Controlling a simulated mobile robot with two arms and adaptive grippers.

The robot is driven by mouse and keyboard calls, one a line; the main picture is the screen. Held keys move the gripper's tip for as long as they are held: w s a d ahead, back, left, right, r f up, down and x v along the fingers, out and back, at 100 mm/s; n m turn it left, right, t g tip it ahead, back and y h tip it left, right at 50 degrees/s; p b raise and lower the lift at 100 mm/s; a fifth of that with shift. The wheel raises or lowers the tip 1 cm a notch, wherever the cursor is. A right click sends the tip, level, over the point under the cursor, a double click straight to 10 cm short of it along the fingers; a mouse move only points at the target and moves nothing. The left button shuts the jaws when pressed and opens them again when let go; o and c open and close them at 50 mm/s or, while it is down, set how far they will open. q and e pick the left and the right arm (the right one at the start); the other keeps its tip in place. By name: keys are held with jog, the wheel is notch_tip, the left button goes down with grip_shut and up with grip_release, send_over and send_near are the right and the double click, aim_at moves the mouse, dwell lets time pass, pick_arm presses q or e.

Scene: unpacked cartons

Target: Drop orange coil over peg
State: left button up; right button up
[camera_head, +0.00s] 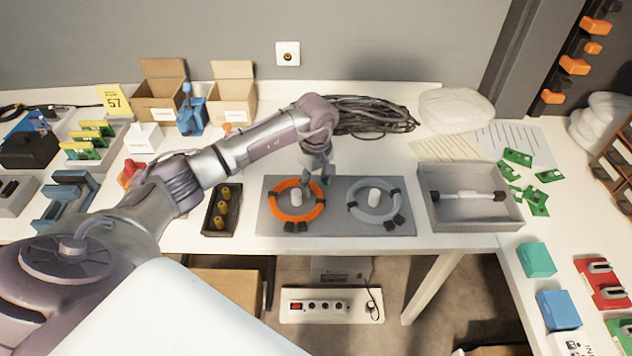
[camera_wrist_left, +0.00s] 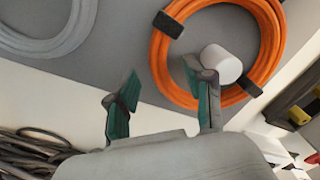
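The orange coil (camera_head: 275,205) lies on the grey board (camera_head: 335,226) and encircles the left white peg (camera_head: 296,198). The coil also shows in the left wrist view (camera_wrist_left: 158,58), with the white peg (camera_wrist_left: 222,64) inside its ring near the lower edge. My left gripper (camera_head: 318,181) is just right of the coil in the head view. In the left wrist view its two teal-padded fingers (camera_wrist_left: 162,100) are spread apart with nothing between them; one fingertip appears close to the peg. My right gripper is not in view.
A grey coil (camera_head: 350,208) surrounds a second peg (camera_head: 374,197) on the same board. A dark tray of yellow parts (camera_head: 207,228) stands left, a grey tray with a rod (camera_head: 470,222) right. Black cable (camera_head: 370,117) lies behind.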

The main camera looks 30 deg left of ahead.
pick_arm(q)
notch_tip(320, 180, up, 12)
dwell(0.6)
